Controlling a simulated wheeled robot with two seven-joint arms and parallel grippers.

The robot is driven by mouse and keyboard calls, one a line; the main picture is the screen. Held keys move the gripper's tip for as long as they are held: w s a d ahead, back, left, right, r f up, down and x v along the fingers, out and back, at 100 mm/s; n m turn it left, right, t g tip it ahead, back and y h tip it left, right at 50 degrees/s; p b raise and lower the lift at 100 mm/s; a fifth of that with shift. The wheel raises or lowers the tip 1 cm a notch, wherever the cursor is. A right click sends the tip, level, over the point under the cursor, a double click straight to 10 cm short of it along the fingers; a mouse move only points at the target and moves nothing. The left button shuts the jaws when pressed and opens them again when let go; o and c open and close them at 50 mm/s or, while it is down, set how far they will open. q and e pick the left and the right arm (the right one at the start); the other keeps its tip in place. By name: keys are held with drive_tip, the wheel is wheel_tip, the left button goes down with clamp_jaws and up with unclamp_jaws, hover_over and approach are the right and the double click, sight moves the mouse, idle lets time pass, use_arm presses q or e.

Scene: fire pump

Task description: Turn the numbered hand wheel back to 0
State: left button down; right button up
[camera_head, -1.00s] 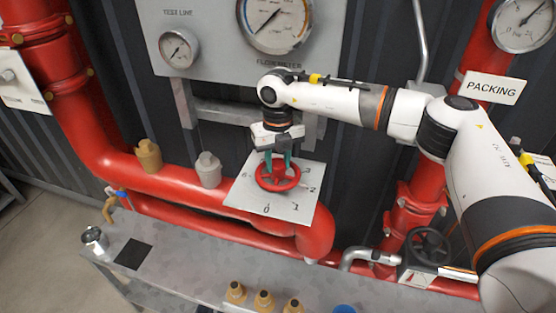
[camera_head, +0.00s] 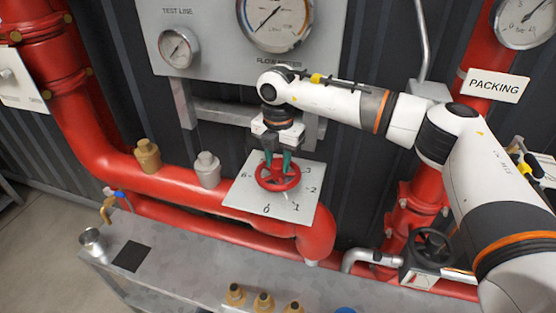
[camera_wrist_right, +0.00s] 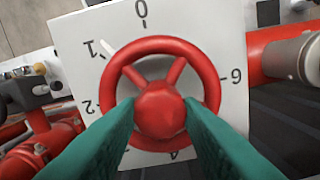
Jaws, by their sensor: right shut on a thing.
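The red hand wheel (camera_head: 278,176) sits on a white numbered plate (camera_head: 243,197) above the red pipe. In the right wrist view the wheel (camera_wrist_right: 211,77) shows its rim, spokes and hub, and the plate (camera_wrist_right: 82,38) shows 0 at the top, 1 to its left and 6 at the right. A white pointer mark (camera_wrist_right: 107,47) lies beside the 1. My right gripper (camera_head: 277,171) comes from above. Its green fingers are shut on the wheel, one on each side of the hub (camera_wrist_right: 160,109). The fingers hide part of the lower rim. My left gripper is out of view.
A gauge panel (camera_head: 220,60) stands behind and above the wheel. A tan cap (camera_head: 147,154) and a grey cap (camera_head: 207,169) rise from the pipe at left. A black hand wheel (camera_head: 431,245) is at right. A grey bench (camera_head: 190,265) with several brass fittings is in front.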

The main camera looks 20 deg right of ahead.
sight(278, 163)
drive_tip(key=m, duration=0.4)
drive_tip(key=shift+m, duration=0.4)
drive_tip(key=shift+m, duration=0.5)
drive_tip(key=o, duration=0.7)
drive_tip(key=shift+m, duration=0.3)
drive_tip(key=o, duration=0.5)
drive_tip(key=shift+r+p, duration=1.6)
drive_tip(key=shift+r, duration=1.95)
